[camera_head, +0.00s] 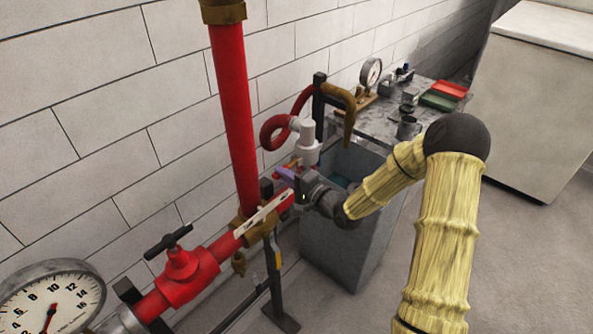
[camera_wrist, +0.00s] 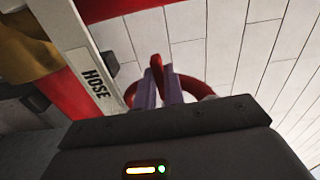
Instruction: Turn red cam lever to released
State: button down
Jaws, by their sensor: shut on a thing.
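My gripper (camera_head: 290,174) reaches from the right to the far end of the red pipe, just below the white fitting (camera_head: 309,150). In the wrist view its two purple fingers (camera_wrist: 158,88) are closed on the narrow red cam lever (camera_wrist: 156,66), whose tip stands up between them. In the head view the gripper hides most of the lever.
A label plate reading HOSE (camera_wrist: 92,84) lies close beside the gripper. A red hose (camera_head: 272,130) curves behind the white fitting. A red valve (camera_head: 182,268) and gauge (camera_head: 52,303) sit nearer. A grey bin (camera_head: 350,238) stands under the arm.

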jog(key=shift+r+m, duration=0.15)
jog(key=shift+m, duration=0.15)
jog(key=c, duration=1.8)
grip_release()
jog(key=shift+o, duration=0.2)
jog(key=shift+d, duration=0.1)
jog(key=b+v, duration=0.3)
jog(key=v, duration=1.4)
jog(key=shift+b, duration=0.35)
jog(key=shift+s+d+r, duration=0.1)
